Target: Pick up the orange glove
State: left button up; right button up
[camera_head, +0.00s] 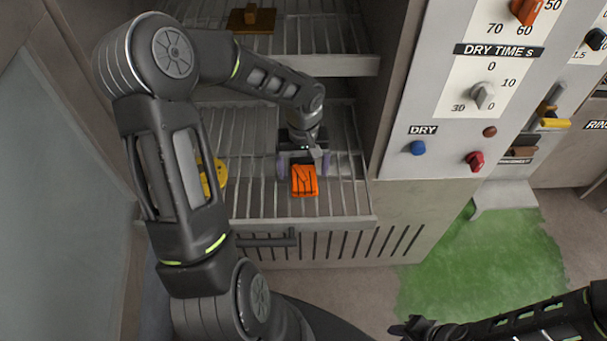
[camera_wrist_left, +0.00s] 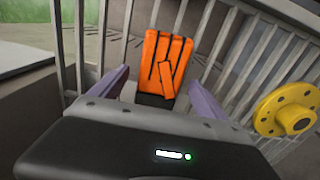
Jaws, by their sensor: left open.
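The orange glove (camera_head: 304,182) lies on the lower wire rack (camera_head: 345,200) inside the cabinet. It also shows in the left wrist view (camera_wrist_left: 163,60), with its dark cuff toward my gripper. My left gripper (camera_head: 304,164) is open at the cuff end of the glove, with one purple finger out to each side. The wrist view shows the fingers (camera_wrist_left: 157,96) apart with the cuff between them; I cannot tell whether they touch it. My right gripper (camera_head: 412,328) is dark, low at the bottom of the head view, far from the rack; its jaws are unclear.
A yellow flanged part (camera_head: 220,172) lies on the same rack left of the glove, partly behind my left arm. An upper rack (camera_head: 325,35) holds a brown and yellow object (camera_head: 251,18). A control panel (camera_head: 440,130) with knobs stands right of the opening.

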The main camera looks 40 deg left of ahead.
pick_arm(q)
jog(key=shift+c, duration=0.5)
jog(key=c, duration=1.3)
